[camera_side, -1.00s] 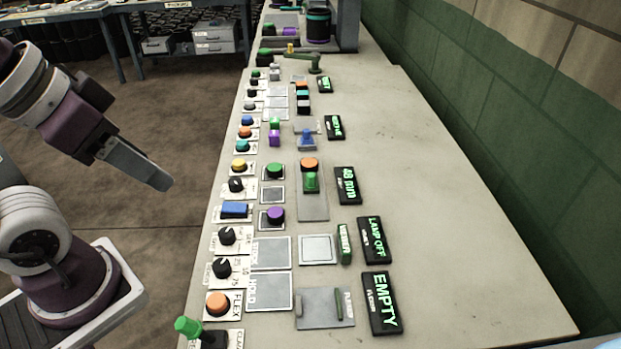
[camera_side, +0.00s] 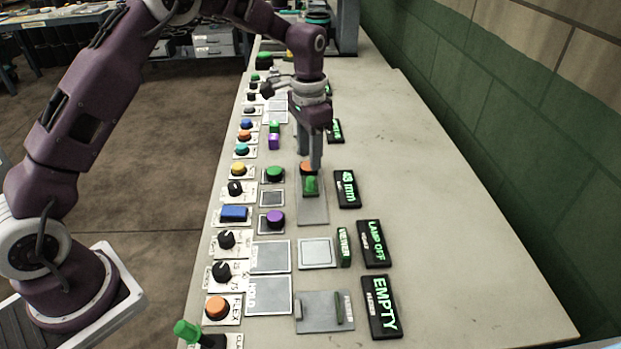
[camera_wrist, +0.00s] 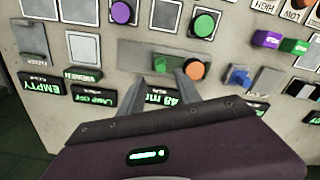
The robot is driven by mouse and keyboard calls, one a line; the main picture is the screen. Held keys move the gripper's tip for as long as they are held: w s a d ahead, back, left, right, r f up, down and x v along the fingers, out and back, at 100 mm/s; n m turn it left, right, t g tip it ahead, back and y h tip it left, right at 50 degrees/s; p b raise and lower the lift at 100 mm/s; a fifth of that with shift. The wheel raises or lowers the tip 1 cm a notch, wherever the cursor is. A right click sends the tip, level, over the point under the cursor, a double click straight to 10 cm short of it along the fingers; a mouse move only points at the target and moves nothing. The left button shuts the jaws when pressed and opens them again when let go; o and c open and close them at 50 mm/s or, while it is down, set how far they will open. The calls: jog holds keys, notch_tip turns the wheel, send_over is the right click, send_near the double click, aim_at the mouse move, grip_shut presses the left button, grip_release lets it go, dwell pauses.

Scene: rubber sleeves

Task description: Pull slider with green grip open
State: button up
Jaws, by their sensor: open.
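The slider is a grey plate (camera_side: 313,213) on the bench panel, with a green grip (camera_side: 311,187) and an orange round piece (camera_side: 307,168) near its far end. Beside it a dark display (camera_side: 347,188) shows a number in mm. My gripper (camera_side: 310,160) points down over the plate's far end, its fingers close to the orange piece and green grip.
A purple button (camera_side: 275,217) and a green button (camera_side: 274,173) stand left of the plate. A blue piece (camera_wrist: 238,77) is beyond the orange one in the wrist view. Free bench (camera_side: 450,200) lies to the right of the displays.

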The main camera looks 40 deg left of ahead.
aim_at(311, 178)
notch_tip(311, 178, down, 8)
jog(key=shift+w+f, duration=0.1)
jog(key=shift+w, duration=0.05)
grip_shut()
